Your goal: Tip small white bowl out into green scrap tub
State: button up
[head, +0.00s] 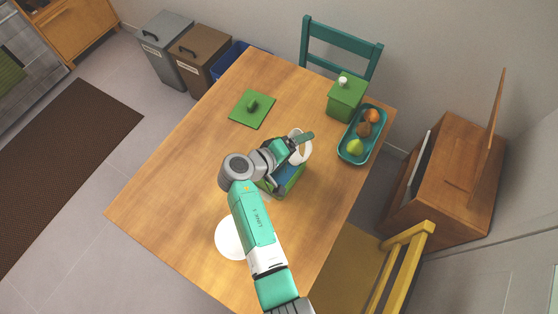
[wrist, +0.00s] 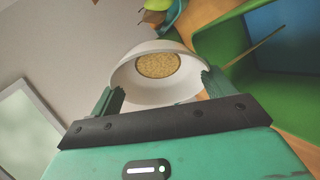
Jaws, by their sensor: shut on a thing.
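The small white bowl (wrist: 130,78) is between my gripper's fingers (wrist: 160,95), which are shut on it. Grainy yellow-tan contents (wrist: 158,65) lie in the bottom of the bowl. In the head view the bowl (head: 305,154) shows beside my gripper (head: 298,140), partly hidden by it, above the far edge of the green tub. The open green scrap tub (head: 292,188) stands on the table, partly covered by my arm; its inside looks blue. In the wrist view the tub (wrist: 222,42) is at the right, with a thin stick across it. The bowl's exact tilt is hard to tell.
A teal tray (head: 345,154) with fruit and a green lidded box (head: 347,97) stand at the right. A green square lid (head: 252,108) lies at the back left. A white plate (head: 230,240) is partly under my arm. The table's left part (head: 165,190) is clear.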

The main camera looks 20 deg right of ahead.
jog(key=shift+w+a+r+n+h+b, duration=0.15)
jog(key=shift+a+n+h+b, duration=0.2)
jog(key=shift+h+b, duration=0.4)
dwell(0.5)
jog(key=shift+w+a+r+h+b, duration=0.15)
jog(key=shift+a+h+b, duration=0.75)
jog(key=shift+b, duration=0.8)
